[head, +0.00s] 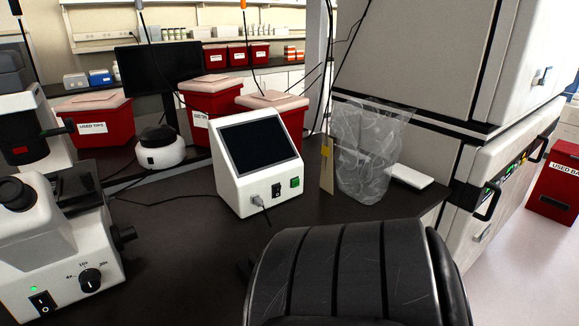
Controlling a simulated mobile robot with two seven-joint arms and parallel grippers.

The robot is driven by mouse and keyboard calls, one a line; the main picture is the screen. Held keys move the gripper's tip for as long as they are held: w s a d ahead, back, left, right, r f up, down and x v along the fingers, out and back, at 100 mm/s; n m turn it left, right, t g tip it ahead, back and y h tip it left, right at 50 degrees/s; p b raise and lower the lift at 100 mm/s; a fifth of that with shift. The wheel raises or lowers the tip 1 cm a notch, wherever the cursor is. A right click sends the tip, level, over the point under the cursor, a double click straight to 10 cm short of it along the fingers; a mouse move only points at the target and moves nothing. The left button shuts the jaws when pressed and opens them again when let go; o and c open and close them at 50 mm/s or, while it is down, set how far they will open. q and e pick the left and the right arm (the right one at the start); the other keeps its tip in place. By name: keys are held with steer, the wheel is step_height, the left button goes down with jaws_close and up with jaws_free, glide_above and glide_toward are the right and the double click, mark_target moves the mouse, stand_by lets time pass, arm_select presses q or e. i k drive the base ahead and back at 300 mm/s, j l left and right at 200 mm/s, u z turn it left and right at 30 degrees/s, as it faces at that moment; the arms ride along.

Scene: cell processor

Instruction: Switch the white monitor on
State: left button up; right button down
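The white monitor (222,150) stands on the dark bench in the middle of the head view, its slanted front facing me. Its screen (260,146) is dark. On the lower front panel are a small black switch (276,190), a green button (295,182) to its right, and a grey plug with a cable (258,201) to its left. I cannot tell the position of the black switch. Neither of my grippers is in view.
A black ribbed chair back (355,275) stands in front of the bench. A microscope (60,240) is at left, a small round white device (160,150) behind. A clear bag (368,150) and flat white box (410,177) are right. Red bins (95,122) stand behind.

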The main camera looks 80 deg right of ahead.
mark_target(277, 189)
steer(key=z, duration=2.25)
steer(key=u, duration=0.1)
steer(key=i+l, duration=0.05)
